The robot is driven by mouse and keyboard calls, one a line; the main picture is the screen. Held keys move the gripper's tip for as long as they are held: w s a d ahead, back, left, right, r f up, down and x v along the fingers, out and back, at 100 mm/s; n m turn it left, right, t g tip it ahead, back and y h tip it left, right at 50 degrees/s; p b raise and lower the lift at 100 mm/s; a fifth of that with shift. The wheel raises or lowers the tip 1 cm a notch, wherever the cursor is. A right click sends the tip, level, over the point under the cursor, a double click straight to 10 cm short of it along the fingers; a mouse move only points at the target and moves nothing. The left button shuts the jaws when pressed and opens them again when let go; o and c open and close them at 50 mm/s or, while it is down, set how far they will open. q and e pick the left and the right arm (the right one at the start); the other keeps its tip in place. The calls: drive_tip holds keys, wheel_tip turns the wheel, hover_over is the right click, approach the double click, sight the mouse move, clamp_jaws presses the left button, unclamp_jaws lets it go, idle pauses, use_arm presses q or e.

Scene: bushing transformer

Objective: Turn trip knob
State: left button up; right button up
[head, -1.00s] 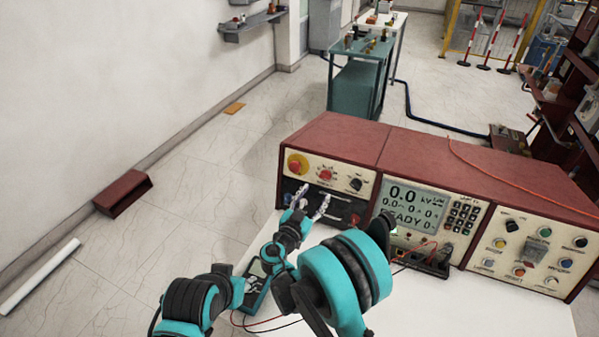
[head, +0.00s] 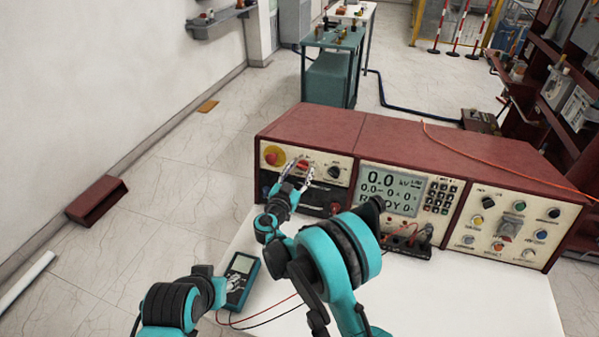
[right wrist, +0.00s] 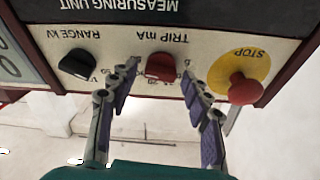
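The trip knob (right wrist: 161,67) is red and sits under the upside-down label "TRIP mA" in the right wrist view. In the head view it shows on the left panel of the red measuring unit (head: 400,145). My right gripper (right wrist: 160,77) is open, with one fingertip on each side of the trip knob and a gap visible on both sides. In the head view my right gripper (head: 299,170) is at the left panel. My left gripper (head: 233,284) is low beside the multimeter (head: 240,271); its opening is too small to tell.
The black range knob (right wrist: 78,64) and the red stop button (right wrist: 243,88) on its yellow disc flank the trip knob closely. A white table (head: 470,300) carries the unit. Red and black leads (head: 275,310) lie on it.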

drive_tip(key=c, duration=0.8)
